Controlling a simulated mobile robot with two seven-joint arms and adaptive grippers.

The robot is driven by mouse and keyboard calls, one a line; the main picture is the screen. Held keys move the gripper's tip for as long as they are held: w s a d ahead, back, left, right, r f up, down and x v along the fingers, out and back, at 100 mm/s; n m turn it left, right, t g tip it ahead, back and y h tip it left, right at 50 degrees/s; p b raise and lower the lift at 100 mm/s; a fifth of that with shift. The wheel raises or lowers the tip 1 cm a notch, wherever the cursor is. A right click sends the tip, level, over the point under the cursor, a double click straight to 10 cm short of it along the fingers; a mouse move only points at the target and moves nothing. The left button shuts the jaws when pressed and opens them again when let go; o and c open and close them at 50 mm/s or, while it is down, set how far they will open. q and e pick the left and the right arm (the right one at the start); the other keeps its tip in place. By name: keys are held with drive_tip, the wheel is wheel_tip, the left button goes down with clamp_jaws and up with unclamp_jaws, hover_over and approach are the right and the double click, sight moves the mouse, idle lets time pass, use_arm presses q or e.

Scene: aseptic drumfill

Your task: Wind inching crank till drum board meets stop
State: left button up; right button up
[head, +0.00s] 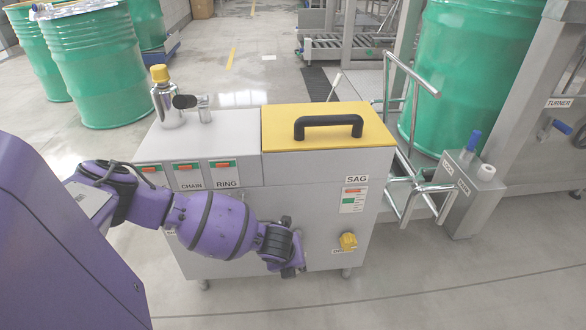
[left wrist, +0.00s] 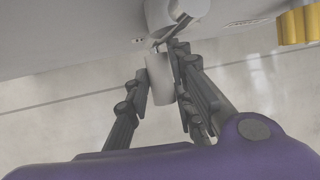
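The grey cabinet (head: 213,262) stands in front of me with a yellow lid. In the left wrist view, a pale cylindrical crank handle (left wrist: 160,82) hangs from a short arm below a round hub (left wrist: 170,12) on the cabinet. My left gripper (left wrist: 160,75) has its fingers on both sides of this handle and looks shut on it. In the head view, my left gripper (head: 293,268) is low at the cabinet front and hides the crank. I cannot make out a drum board or its stop. My right gripper is not in view.
A yellow knob (head: 348,241) sits right of my gripper, under a SAG label (head: 356,179). A yellow-capped bottle (head: 163,98) stands on the cabinet. Green drums (head: 97,68) stand at left; another green drum (head: 465,75) is at right beside a small post (head: 465,200).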

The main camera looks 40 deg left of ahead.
use_arm(q)
clamp_jaws()
